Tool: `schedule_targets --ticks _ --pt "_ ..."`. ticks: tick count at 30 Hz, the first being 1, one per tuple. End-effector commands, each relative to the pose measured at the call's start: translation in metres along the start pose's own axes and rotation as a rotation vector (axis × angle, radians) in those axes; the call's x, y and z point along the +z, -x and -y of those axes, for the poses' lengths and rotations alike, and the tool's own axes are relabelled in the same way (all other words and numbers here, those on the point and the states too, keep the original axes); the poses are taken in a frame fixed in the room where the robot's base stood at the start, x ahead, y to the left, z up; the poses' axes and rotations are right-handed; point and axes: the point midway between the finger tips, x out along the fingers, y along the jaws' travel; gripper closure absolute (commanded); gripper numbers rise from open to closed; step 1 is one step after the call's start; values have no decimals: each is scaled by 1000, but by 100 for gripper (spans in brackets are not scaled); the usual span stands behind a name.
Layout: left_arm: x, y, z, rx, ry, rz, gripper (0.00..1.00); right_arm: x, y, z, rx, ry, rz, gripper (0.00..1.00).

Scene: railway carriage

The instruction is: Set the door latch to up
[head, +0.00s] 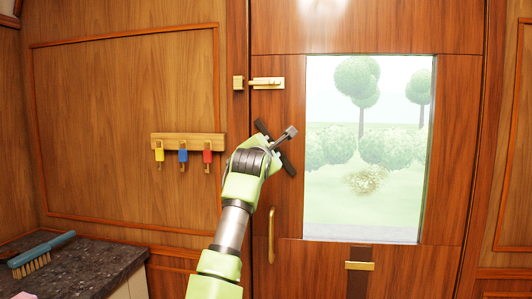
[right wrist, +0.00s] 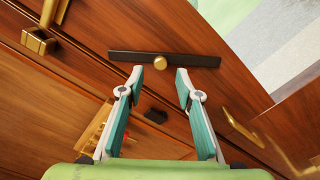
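The door latch looks like a dark bar (head: 287,163) on the door, left of the window, tilted with its top end to the left. In the right wrist view the dark bar (right wrist: 200,60) lies across the picture with a round brass knob (right wrist: 160,62) at its middle. My right gripper (head: 282,142) is in front of the bar in the head view and hides its middle. In the right wrist view my right gripper (right wrist: 160,80) is open and empty, its fingertips on either side below the knob; contact cannot be told. My left gripper is not in view.
A brass bolt (head: 267,83) sits above the bar, and a brass handle (head: 271,235) below. A wooden rack (head: 188,139) with yellow, blue and red keys hangs on the left wall. A dark counter (head: 85,270) with a blue brush (head: 40,253) stands at lower left.

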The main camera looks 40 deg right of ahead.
Motion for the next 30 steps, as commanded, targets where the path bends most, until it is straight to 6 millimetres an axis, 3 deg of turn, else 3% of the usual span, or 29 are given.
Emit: schedule_targets --ticks 6,12,30 --pt "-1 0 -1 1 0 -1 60 0 41 0 2 -2 -1 68" --pt "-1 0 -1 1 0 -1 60 0 63 0 1 0 1 68" --pt "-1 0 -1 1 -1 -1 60 1 68 0 1 -1 1 68"
